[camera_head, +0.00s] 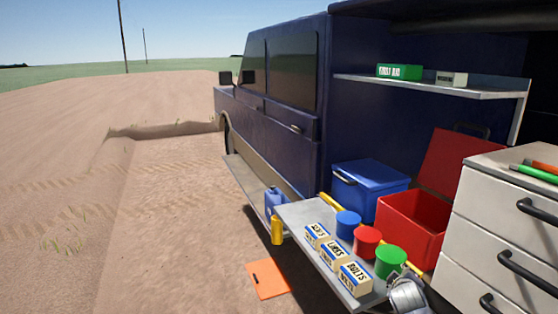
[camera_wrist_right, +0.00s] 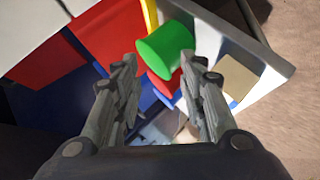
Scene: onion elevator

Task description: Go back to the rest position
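My right gripper (camera_head: 406,278) is at the lower right in the head view, by the near end of the grey tailgate shelf (camera_head: 290,216) and close to the green cup (camera_head: 390,261). In the right wrist view, the fingers of my right gripper (camera_wrist_right: 160,68) are spread apart with nothing clasped. The green cup (camera_wrist_right: 165,48) shows just past the fingertips, and whether they touch it is unclear. A red cup (camera_head: 367,242) and a blue cup (camera_head: 348,224) stand in line behind it. My left gripper is out of view.
Several labelled boxes (camera_head: 354,280) stand along the shelf's outer edge. A blue cooler (camera_head: 370,186) and an open red box (camera_head: 408,224) are in the vehicle. A white drawer cabinet (camera_head: 500,222) is at right. An orange board (camera_head: 268,279) lies on the ground; open dirt is at left.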

